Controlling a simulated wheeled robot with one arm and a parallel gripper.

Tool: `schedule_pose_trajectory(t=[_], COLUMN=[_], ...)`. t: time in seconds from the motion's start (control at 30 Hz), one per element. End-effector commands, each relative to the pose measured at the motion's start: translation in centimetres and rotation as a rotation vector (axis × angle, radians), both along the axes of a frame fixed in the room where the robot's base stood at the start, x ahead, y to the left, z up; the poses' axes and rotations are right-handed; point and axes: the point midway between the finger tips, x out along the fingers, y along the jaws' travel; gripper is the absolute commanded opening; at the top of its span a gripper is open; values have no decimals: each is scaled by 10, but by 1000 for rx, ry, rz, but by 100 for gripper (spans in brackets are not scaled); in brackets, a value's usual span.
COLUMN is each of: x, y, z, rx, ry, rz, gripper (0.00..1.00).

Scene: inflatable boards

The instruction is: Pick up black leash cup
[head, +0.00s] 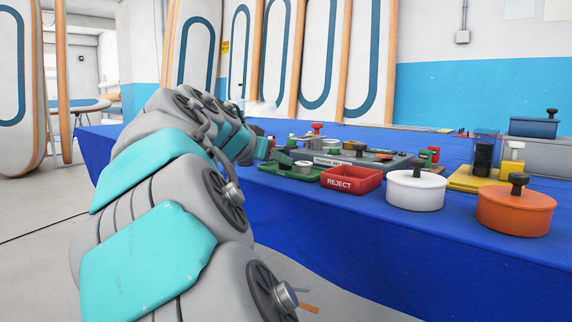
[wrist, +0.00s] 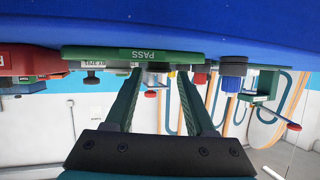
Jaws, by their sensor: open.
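I cannot tell for sure which piece is the black leash cup. In the wrist view, which is upside down, a dark cylinder with a blue lower part (wrist: 233,72) is right of my gripper, and a small black round piece (wrist: 92,79) is left of it. My gripper (wrist: 156,76) is open, its two green fingers reaching toward the green PASS tray (wrist: 110,54). A pale metallic cup (wrist: 157,77) shows between the fingertips, with no visible contact. In the head view my gripper (head: 262,148) is at the table's left part, mostly hidden by my arm.
The red REJECT tray (head: 350,180) is right of the green tray (head: 290,175) on the blue-covered table (head: 400,240). A white pot (head: 416,190) and an orange pot (head: 516,210) stand at the front right. Black cylinders (head: 483,158) stand by a yellow tray.

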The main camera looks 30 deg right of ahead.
Motion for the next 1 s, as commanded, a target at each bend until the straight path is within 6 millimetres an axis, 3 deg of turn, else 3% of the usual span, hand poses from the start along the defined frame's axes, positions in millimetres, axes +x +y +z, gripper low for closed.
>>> schedule_pose_trajectory(t=[0.2,0.43,0.9,1.0], x=[14,15,15,15], y=[-22,-23,-23,-23], z=[-12,-13,-13,-13], rx=[3,2,3,3], ry=[2,1,1,1], rz=[-3,-1,-1,-1], gripper=[55,55,2,0])
